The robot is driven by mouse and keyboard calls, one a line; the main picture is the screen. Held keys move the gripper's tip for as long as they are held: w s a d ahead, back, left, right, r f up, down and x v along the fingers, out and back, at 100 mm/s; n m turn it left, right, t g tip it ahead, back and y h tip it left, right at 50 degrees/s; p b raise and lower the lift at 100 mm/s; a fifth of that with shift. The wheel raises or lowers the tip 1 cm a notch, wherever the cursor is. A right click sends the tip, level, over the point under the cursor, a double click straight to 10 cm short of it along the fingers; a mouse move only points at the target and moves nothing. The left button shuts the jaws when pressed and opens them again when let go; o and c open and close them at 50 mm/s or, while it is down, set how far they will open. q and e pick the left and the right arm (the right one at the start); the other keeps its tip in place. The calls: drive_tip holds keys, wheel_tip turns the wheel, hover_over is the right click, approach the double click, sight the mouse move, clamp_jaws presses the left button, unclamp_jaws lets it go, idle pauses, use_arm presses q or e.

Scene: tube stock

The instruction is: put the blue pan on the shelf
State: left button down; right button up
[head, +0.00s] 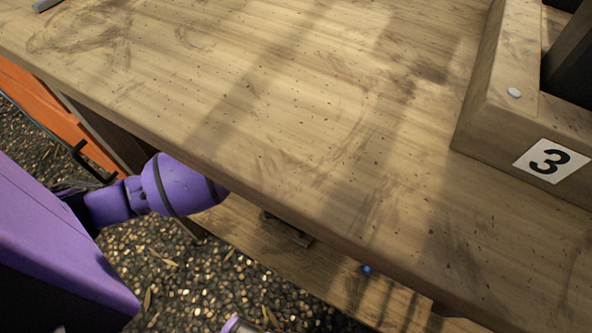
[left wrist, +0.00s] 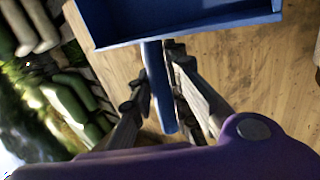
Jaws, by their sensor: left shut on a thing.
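The blue pan (left wrist: 190,22) fills the top of the left wrist view, and its straight handle (left wrist: 160,95) points down between the fingers. My left gripper (left wrist: 158,72) is shut on this handle. In the head view my purple left arm reaches in low at the table's front edge, and the tabletop hides most of the hand. A small blue spot (head: 367,270) shows below that edge; I cannot tell if it is part of the pan. A lower wooden board (head: 325,272), possibly the shelf, runs under the tabletop. My right gripper is not in view.
The wooden tabletop (head: 260,90) is mostly bare. A wooden frame labelled 3 (head: 500,115) stands at its right. An orange panel (head: 40,105) is at the left. Gravel (head: 200,275) covers the ground. Green rounded objects (left wrist: 75,100) show left in the wrist view.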

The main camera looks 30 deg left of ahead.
use_arm(q)
drive_tip(key=shift+w+a+f+b, duration=0.3)
drive_tip(key=shift+a+f, duration=0.15)
drive_tip(key=shift+f, duration=0.2)
drive_tip(key=shift+w+a+f+b, duration=0.3)
drive_tip(key=shift+a+f, duration=0.15)
drive_tip(key=shift+f, duration=0.15)
wheel_tip(320, 180, down, 3)
drive_tip(key=shift+f+b, duration=0.15)
drive_tip(key=shift+b, duration=0.65)
drive_tip(key=c, duration=1.7)
unclamp_jaws()
drive_tip(key=shift+o, duration=0.2)
drive_tip(key=p+v, duration=0.6)
drive_tip(key=v, duration=0.6)
